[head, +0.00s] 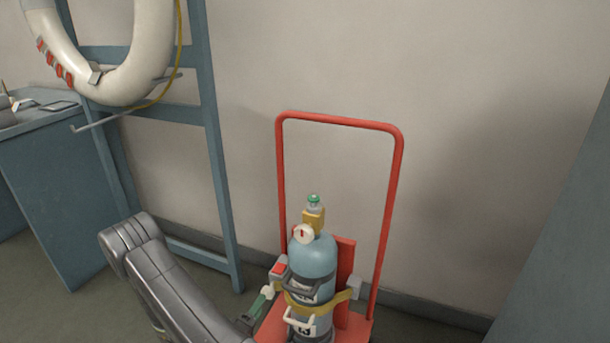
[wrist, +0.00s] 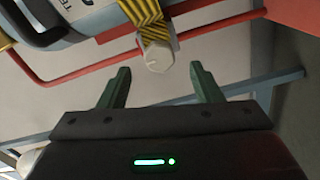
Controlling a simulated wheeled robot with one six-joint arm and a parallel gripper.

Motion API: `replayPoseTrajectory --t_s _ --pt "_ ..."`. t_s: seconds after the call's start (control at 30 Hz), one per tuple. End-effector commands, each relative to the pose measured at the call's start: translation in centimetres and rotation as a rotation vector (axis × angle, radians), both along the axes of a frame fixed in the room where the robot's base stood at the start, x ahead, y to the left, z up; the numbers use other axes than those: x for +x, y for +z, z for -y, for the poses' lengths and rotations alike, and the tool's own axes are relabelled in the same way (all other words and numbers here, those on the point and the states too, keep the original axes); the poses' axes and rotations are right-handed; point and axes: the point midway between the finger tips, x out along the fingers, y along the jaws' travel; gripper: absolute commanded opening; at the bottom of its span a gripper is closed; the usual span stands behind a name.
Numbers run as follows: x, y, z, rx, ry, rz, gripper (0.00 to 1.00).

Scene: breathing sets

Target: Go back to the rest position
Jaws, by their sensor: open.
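My gripper (wrist: 160,78) is open in the wrist view, its two green fingers apart with nothing between them. A light knob (wrist: 158,56) at the end of a yellow strap (wrist: 148,18) shows just beyond the fingertips; I cannot tell whether it touches them. In the head view my gripper (head: 262,300) is small and partly hidden, close to the left side of a blue gas cylinder (head: 316,258). The cylinder stands upright on a red trolley (head: 398,190), with a yellow strap (head: 330,304) around it and a green-topped valve (head: 314,200).
A blue rack (head: 214,150) with a white ring-shaped hose (head: 150,50) stands left of the trolley. A blue table (head: 50,165) is at the far left. A grey-blue panel (head: 560,240) fills the right edge. Bare wall lies behind the trolley.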

Motion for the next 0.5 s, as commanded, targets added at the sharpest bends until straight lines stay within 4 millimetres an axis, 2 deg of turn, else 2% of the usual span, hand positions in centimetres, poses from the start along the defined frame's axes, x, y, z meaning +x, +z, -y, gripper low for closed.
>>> replayPoseTrajectory --t_s 0.3,0.5 --pt "4.3 -0.1 1.8 0.001 -0.003 0.001 0.59" --pt "5.8 0.0 2.4 0.001 -0.002 0.001 0.59"
